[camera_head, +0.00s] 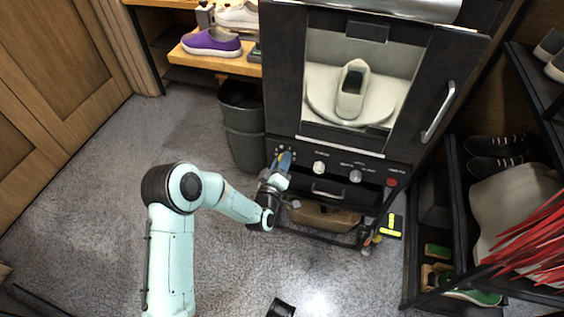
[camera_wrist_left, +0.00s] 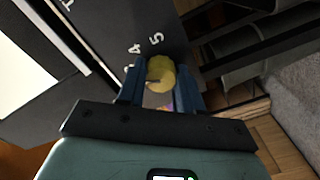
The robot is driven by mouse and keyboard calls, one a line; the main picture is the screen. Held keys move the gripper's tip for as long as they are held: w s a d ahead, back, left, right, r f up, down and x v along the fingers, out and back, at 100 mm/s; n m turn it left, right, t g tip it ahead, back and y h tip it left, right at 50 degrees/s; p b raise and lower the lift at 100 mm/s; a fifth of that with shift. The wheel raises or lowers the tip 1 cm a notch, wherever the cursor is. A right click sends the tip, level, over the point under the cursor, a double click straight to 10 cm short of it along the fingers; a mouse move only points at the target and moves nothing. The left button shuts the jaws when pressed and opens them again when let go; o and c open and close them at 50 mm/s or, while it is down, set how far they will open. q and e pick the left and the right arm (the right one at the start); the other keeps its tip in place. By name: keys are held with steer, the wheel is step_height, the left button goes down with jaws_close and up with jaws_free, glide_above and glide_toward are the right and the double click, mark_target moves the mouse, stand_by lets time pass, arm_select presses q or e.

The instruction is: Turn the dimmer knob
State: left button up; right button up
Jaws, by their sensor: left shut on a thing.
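The dimmer knob (camera_wrist_left: 160,72) is round and yellow in the left wrist view, beside the white numerals 4 and 5 on a dark panel. My left gripper (camera_head: 283,161) is at the left end of the cabinet's control panel (camera_head: 337,166) in the head view. Its blue fingers are shut on the knob, one on each side. In the head view the fingers mostly hide the knob. I cannot read its setting. My right gripper is not in view.
A white shoe (camera_head: 352,90) stands behind the cabinet's window. Two pale knobs (camera_head: 319,167) and a red button (camera_head: 392,182) are further right on the panel. A dark bin (camera_head: 243,125) stands close left of the cabinet. A shoe rack (camera_head: 455,225) is at the right. The left floor is clear.

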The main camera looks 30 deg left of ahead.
arm_select(q)
steer(key=shift+a+r, duration=0.15)
steer(key=shift+r, duration=0.05)
steer(key=o, duration=1)
steer(key=shift+f, duration=0.1)
steer(key=p+v, duration=0.1)
steer(key=v, duration=1.2)
steer(key=shift+s, duration=0.2)
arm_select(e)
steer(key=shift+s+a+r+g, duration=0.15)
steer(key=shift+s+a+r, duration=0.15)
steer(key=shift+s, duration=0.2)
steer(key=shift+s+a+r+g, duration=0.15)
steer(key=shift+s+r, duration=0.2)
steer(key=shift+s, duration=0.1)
